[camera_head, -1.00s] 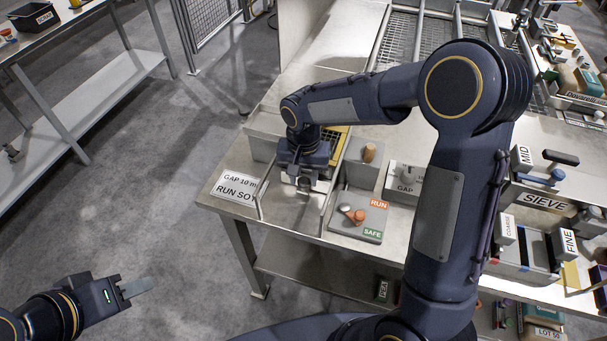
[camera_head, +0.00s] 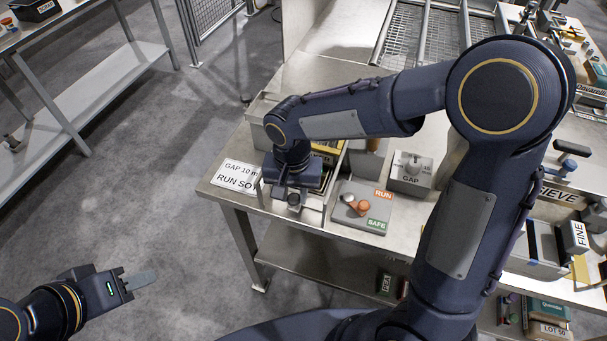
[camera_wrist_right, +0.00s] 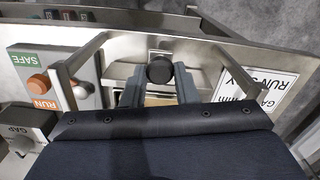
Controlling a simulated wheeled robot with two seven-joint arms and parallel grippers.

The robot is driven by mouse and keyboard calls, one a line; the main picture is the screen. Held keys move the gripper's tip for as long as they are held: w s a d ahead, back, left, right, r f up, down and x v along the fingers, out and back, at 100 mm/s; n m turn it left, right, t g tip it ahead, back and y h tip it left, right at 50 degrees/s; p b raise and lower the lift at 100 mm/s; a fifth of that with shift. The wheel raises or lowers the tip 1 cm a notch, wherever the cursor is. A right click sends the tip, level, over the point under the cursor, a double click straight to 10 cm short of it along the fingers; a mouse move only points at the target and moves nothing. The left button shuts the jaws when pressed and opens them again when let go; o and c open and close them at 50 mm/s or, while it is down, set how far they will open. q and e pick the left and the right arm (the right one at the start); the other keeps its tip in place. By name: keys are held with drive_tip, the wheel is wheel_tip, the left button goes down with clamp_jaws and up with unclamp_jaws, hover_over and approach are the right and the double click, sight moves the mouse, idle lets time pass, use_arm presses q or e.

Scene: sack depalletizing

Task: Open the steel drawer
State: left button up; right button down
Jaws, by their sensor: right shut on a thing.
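The steel drawer (camera_head: 313,214) is at the near left corner of the bench, beside the RUN/SAFE panel. In the right wrist view its steel walls (camera_wrist_right: 208,66) show on both sides of my fingers. My right gripper (camera_head: 293,197) is over the drawer, and its two fingers (camera_wrist_right: 159,82) are shut on a dark round knob (camera_wrist_right: 160,69). My wrist hides part of the drawer, so how far it stands out is hard to tell. My left gripper (camera_head: 140,281) is low at the left, away from the bench; its finger gap is unclear.
The RUN/SAFE panel (camera_head: 362,207) with an orange knob stands close right of the drawer, and the GAP block (camera_head: 411,172) behind it. A sign (camera_head: 238,177) lies left. The floor (camera_head: 150,205) before the bench corner is clear.

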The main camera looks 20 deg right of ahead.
drive_tip(key=s+a, duration=0.2)
drive_tip(key=s, duration=0.1)
drive_tip(key=shift+s+a+r, duration=0.1)
drive_tip(key=shift+s+a, duration=0.05)
drive_tip(key=shift+a, duration=0.05)
drive_tip(key=c, duration=1.4)
unclamp_jaws()
wheel_tip(320, 180, up, 8)
drive_tip(key=shift+d, duration=0.1)
drive_tip(key=s+d+n+t+y, duration=0.3)
drive_tip(key=s+d+t, duration=0.2)
drive_tip(key=s+d, duration=0.8)
drive_tip(key=shift+d+t+y, duration=0.3)
drive_tip(key=shift+y, duration=0.1)
